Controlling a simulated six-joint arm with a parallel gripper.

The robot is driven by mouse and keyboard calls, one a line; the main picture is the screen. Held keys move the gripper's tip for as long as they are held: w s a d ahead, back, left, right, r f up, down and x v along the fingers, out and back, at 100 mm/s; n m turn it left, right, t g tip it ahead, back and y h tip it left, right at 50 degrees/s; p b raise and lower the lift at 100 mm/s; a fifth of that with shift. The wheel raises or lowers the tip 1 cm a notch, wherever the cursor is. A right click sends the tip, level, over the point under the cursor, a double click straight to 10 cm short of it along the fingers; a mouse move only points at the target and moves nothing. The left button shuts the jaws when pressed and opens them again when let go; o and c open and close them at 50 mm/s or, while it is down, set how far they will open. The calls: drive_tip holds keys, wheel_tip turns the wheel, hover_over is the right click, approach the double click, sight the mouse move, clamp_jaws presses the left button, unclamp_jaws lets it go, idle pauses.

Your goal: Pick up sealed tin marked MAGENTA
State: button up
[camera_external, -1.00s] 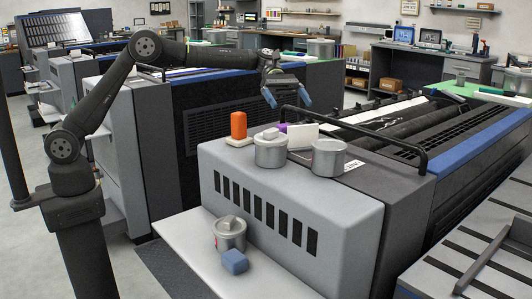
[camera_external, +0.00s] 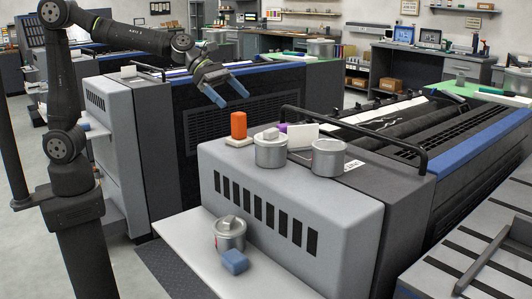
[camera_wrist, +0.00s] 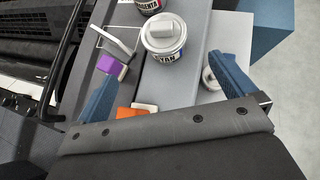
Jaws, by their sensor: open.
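The tin marked MAGENTA (camera_wrist: 151,5) is cut off by the top edge of the wrist view, its dark label partly readable. By its place it appears to be the right-hand grey tin (camera_external: 328,158) on the press top in the external view. A tin marked CYAN (camera_wrist: 163,40) stands beside it, nearer my gripper; it seems to be the left tin (camera_external: 270,150). A third tin (camera_external: 230,236) is on the lower ledge, its label unreadable. My gripper (camera_external: 232,98) is open and empty, in the air left of the tins. In the wrist view its fingers (camera_wrist: 165,66) are apart.
A blue block (camera_external: 235,262) lies beside the ledge tin. A black rail (camera_external: 360,128) arches behind the tins. The press front edge drops to the ledge.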

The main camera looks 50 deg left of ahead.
approach(271, 137)
drive_tip(key=w+d+f, duration=0.2)
drive_tip(key=w+f, duration=0.1)
drive_tip(key=shift+w+f, duration=0.2)
drive_tip(key=shift+f, duration=0.05)
drive_tip(key=x, duration=0.4)
drive_tip(key=shift+s+d+f, duration=0.1)
drive_tip(key=shift+s+f, duration=0.1)
drive_tip(key=shift+s, duration=0.1)
drive_tip(key=shift+w+d+f, duration=0.2)
drive_tip(key=shift+d+f, duration=0.15)
drive_tip(key=shift+d, duration=0.1)
drive_tip(key=shift+c, duration=0.2)
drive_tip(key=c, duration=1.3)
drive_tip(key=shift+r, duration=0.15)
